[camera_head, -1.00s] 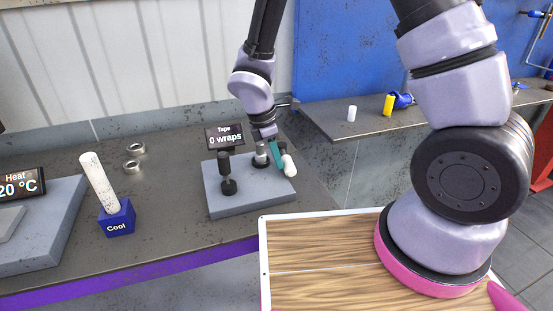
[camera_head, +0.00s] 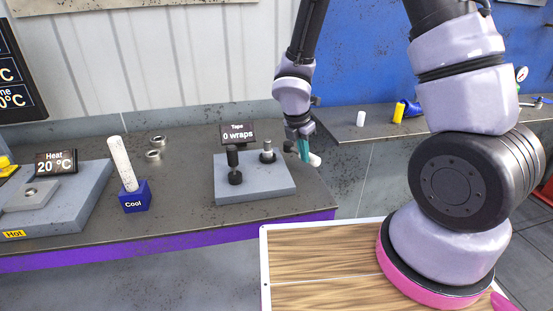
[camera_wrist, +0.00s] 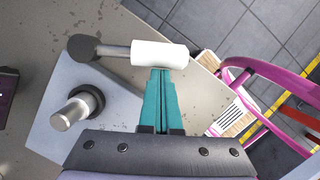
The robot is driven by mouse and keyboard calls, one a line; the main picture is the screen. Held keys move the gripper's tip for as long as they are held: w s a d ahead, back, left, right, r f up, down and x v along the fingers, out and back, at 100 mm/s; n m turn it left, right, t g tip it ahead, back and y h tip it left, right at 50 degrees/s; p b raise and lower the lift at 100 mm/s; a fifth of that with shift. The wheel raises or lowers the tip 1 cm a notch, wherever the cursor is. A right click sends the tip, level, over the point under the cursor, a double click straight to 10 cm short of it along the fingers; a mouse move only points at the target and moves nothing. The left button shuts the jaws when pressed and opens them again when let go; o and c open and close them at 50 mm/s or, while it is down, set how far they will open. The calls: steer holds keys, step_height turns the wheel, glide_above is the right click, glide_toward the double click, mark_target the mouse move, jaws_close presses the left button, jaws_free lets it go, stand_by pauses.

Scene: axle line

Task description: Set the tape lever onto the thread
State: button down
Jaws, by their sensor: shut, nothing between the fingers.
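The tape lever shows in the wrist view as a dark round hub (camera_wrist: 82,47), a metal arm and a white end piece (camera_wrist: 160,55). In the head view its white end (camera_head: 315,160) sticks out past the right side of the grey tape block (camera_head: 252,190); the rest is mostly hidden by my gripper. The thread seems to be the metal post with a black collar (camera_head: 268,151), upright on the block, also in the wrist view (camera_wrist: 72,112). My gripper (camera_head: 304,151) is shut and empty. Its teal fingertips (camera_wrist: 161,72) sit right beside the white end; contact cannot be told.
A dark upright post (camera_head: 234,164) stands on the block before the "0 wraps" display (camera_head: 238,134). Left are two metal rings (camera_head: 155,148), the blue Cool holder (camera_head: 135,196) with a white rod, and the Heat plate (camera_head: 60,195). The bench front is clear.

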steer(key=shift+w+d, duration=0.15)
steer(key=shift+d, duration=0.3)
stand_by(0.3)
